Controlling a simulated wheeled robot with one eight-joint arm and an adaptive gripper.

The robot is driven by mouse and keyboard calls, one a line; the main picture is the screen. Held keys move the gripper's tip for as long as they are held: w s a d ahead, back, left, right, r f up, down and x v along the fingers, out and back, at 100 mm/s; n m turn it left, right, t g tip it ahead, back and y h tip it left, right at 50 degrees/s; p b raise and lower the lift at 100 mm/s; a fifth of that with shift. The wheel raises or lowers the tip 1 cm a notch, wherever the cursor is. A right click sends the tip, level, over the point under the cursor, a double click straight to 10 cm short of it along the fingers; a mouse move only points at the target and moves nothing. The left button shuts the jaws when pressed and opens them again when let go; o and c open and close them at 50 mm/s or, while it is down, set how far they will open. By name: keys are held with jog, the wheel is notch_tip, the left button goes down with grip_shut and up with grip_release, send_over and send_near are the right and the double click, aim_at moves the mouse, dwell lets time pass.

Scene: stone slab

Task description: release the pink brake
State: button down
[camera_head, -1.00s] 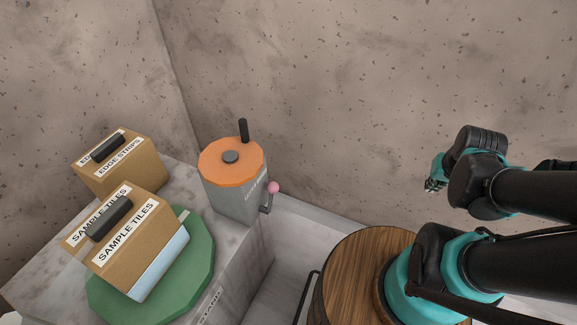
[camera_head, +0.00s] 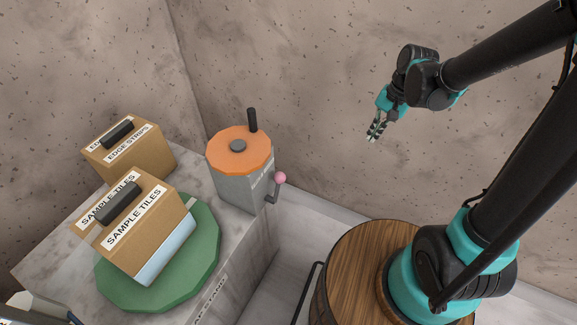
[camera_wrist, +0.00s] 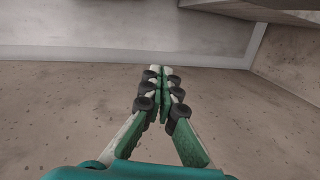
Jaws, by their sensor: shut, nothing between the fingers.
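The pink brake is a small lever with a pink ball knob (camera_head: 280,178) on the right side of a grey box-shaped winch housing (camera_head: 240,192). The housing has an orange round top (camera_head: 238,148) with a black upright handle (camera_head: 252,120). My gripper (camera_head: 371,138) hangs in the air to the right of the knob and higher in the picture, apart from it, fingers pointing down. In the wrist view my gripper (camera_wrist: 160,70) shows its green fingers together and empty. The pink knob does not show in the wrist view.
A box labelled SAMPLE TILES (camera_head: 133,230) sits on a green round plate (camera_head: 205,245) on the stone slab (camera_head: 245,250). A box labelled EDGE STRIPS (camera_head: 150,150) stands behind. A speckled wall (camera_head: 300,70) rises behind. The air between knob and gripper looks clear.

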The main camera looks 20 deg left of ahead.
jog(key=s+a+f+g, duration=0.1)
jog(key=a+f+g, duration=0.1)
jog(key=a, duration=0.8)
jog(key=s+a+f+m+g+h, duration=0.1)
jog(key=s+a+f+g, duration=0.1)
jog(key=a, duration=0.9)
jog(key=shift+a+f, duration=0.15)
jog(key=shift+f, duration=0.6)
jog(key=shift+s, duration=0.1)
jog(key=s+a+f, duration=0.2)
jog(key=s+f, duration=0.6)
jog(key=shift+f, duration=0.15)
